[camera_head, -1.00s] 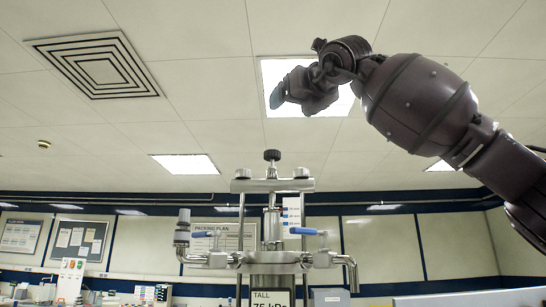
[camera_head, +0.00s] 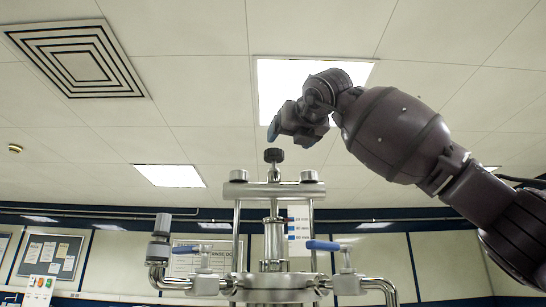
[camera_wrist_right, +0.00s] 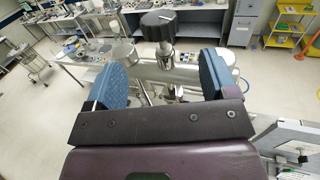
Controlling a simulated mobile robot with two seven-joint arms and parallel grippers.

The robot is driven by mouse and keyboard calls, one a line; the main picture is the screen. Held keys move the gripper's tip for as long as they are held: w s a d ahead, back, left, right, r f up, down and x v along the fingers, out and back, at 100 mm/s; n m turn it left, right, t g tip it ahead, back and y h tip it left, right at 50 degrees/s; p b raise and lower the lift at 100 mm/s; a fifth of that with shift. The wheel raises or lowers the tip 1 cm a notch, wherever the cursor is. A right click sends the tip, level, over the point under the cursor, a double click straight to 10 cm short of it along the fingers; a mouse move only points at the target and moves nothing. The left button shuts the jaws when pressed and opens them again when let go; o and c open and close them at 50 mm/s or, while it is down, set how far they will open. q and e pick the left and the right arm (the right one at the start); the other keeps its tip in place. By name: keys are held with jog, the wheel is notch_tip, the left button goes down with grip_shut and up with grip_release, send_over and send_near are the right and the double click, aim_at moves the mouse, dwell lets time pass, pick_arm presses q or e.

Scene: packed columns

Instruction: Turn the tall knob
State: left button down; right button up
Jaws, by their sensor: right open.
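The tall knob is a black ribbed knob (camera_head: 273,155) on a thin stem, at the top of a steel column assembly (camera_head: 274,191). In the right wrist view the knob (camera_wrist_right: 158,25) shows a white line on its top. It lies beyond the fingertips, roughly centred between them. My right gripper (camera_head: 275,127) hangs just above the knob in the head view, apart from it. In the wrist view the right gripper (camera_wrist_right: 160,70) is open, its two blue pads wide apart with nothing held. My left gripper is not in view.
Two blue-handled valves (camera_head: 323,245) and side pipes (camera_head: 376,285) stick out from the column below the knob. A grey-capped fitting (camera_head: 160,237) stands at its left. The wrist view shows benches (camera_wrist_right: 190,20) and a yellow shelf (camera_wrist_right: 288,25) farther off.

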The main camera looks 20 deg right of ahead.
aim_at(278, 151)
jog(key=w+p, duration=0.1)
jog(key=w, duration=0.2)
jog(key=w+p, duration=0.1)
jog(key=w, duration=0.1)
jog(key=w+p, duration=0.1)
jog(key=w, duration=0.2)
jog(key=shift+w+a+r, duration=0.1)
jog(key=shift+w+a, duration=0.15)
jog(key=shift+w, duration=0.65)
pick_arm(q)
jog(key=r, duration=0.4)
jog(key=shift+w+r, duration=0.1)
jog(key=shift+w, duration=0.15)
pick_arm(e)
jog(key=shift+s, duration=0.1)
jog(key=c, duration=0.9)
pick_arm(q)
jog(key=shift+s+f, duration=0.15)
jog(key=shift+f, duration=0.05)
